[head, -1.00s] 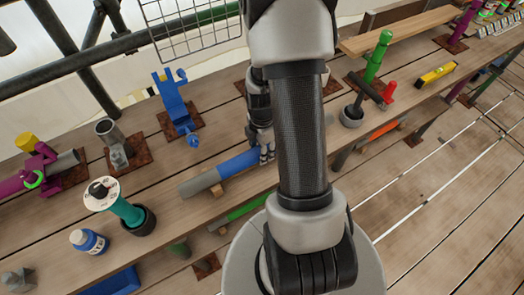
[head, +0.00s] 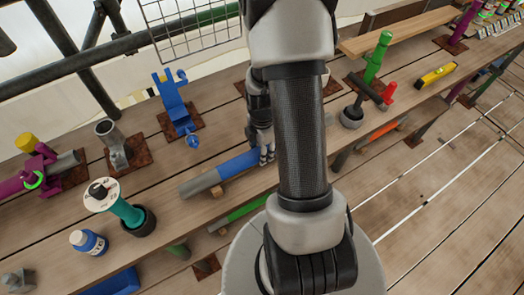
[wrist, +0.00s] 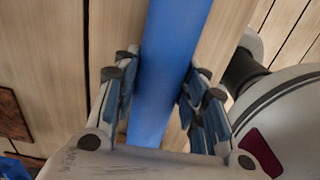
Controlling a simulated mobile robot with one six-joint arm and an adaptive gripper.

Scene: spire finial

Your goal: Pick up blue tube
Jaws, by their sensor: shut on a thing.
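The blue tube (head: 238,163) lies on the plank bench in the head view, with a grey section (head: 199,183) at its left end. Its right part is hidden behind my gripper and arm. My gripper (head: 266,156) is down over the tube. In the wrist view the blue tube (wrist: 166,70) runs between the two fingers of my gripper (wrist: 160,95), which stand on either side of it. The fingers are shut on the tube. I cannot tell from the pictures whether it is clear of the bench.
A blue bracket (head: 177,105) stands behind the tube. A teal spool (head: 124,208) and a blue-labelled bottle (head: 88,241) stand at left front. A wire mesh (head: 195,25) hangs at the back.

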